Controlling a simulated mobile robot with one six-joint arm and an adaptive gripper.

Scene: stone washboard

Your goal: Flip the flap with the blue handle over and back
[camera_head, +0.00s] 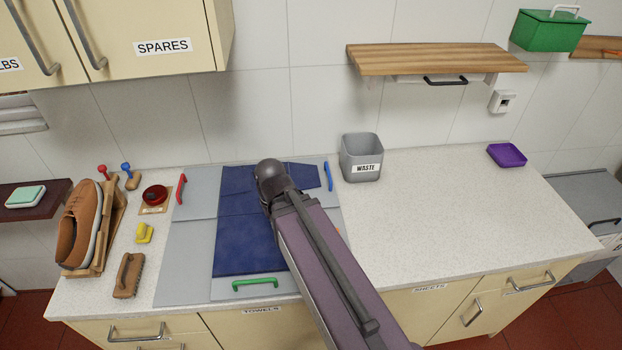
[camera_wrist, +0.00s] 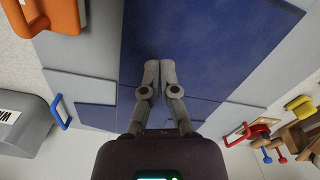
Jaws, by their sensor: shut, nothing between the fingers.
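The blue handle (camera_head: 329,176) stands at the far right edge of a grey folding board (camera_head: 190,245). In the wrist view the blue handle (camera_wrist: 61,113) is at the left, on the edge of a grey flap (camera_wrist: 88,88) that appears to lie flat. A dark blue cloth (camera_head: 250,245) lies spread on the board and covers part of it. My gripper (camera_wrist: 160,66) is shut and empty over the cloth, apart from the blue handle. My arm hides the gripper's fingers and part of the board's right side in the head view.
The board also has a red handle (camera_head: 181,188) and a green handle (camera_head: 255,282). A grey waste bin (camera_head: 361,160) stands close to the blue handle. A shoe (camera_head: 78,225) and brush (camera_head: 128,275) are at left. The right counter (camera_head: 440,220) is mostly clear.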

